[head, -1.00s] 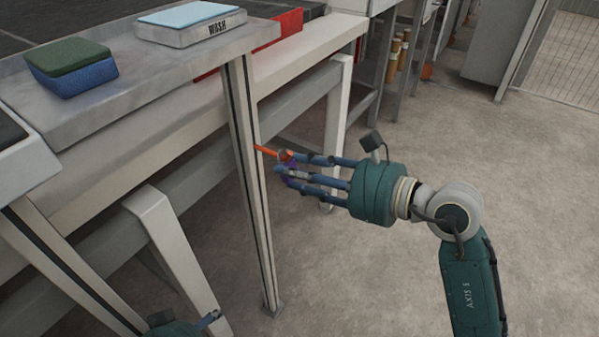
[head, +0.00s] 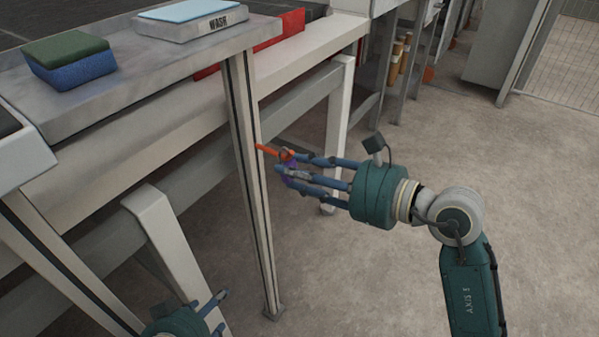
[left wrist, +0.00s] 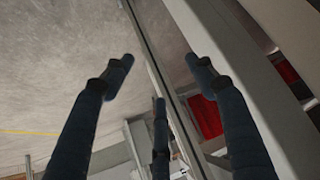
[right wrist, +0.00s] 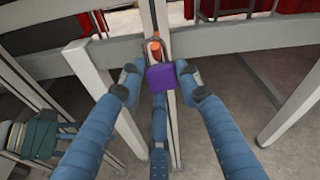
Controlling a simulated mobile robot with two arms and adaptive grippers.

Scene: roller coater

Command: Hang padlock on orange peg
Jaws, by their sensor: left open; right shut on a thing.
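The orange peg (head: 266,150) sticks out from the upright metal leg of the bench. The purple padlock (right wrist: 160,77) is at my right gripper (head: 286,168), which is shut on it. Its dark shackle (head: 286,154) is at the peg's outer end and appears to loop around it. In the right wrist view the peg's orange end (right wrist: 155,48) shows just above the padlock body, partly covered by the shackle. My left gripper (head: 212,303) is low at the bottom of the head view, open and empty, left of the bench leg.
The bench leg (head: 250,190) stands between my two grippers. A green and blue sponge (head: 70,62) and a tray marked WASH (head: 192,22) lie on the bench top. A slanted white beam (head: 165,235) is near my left gripper. The floor at right is clear.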

